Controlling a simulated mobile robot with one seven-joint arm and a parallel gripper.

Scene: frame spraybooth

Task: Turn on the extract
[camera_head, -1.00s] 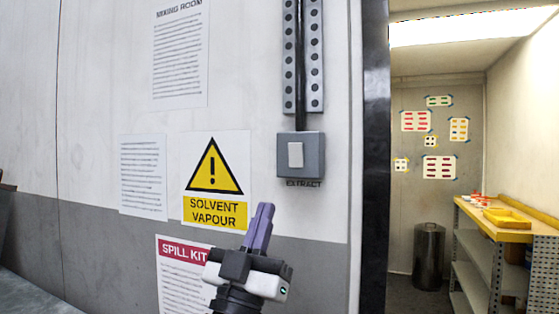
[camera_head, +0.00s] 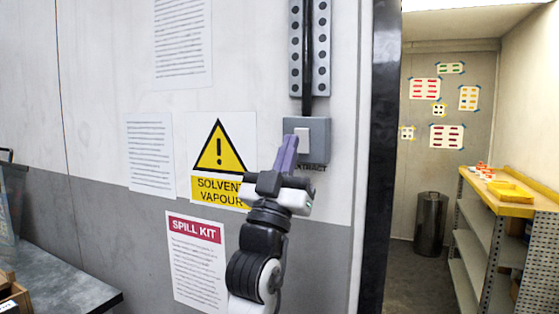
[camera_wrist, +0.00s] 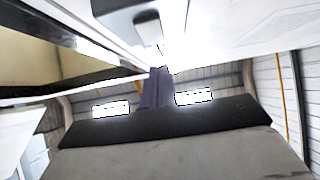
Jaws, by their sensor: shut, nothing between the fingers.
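The extract switch is a grey box (camera_head: 320,134) on the wall with a pale rocker (camera_head: 303,132) on its face. The label EXTRACT (camera_head: 316,167) below it is partly hidden by my gripper. My gripper (camera_head: 291,140) is shut, with its purple fingers pointing up; their tips overlap the box's lower left part in the head view. In the wrist view the fingers (camera_wrist: 157,76) stand just below the box (camera_wrist: 122,20) and its rocker (camera_wrist: 148,30), with a small gap seeming to lie between. I cannot tell whether they touch, nor the rocker's exact position.
A perforated rail with a black conduit (camera_head: 308,55) runs up from the box. A yellow solvent vapour sign (camera_head: 219,150) and spill kit sheet (camera_head: 197,260) are left of my arm. A dark door post (camera_head: 381,150) stands to the right.

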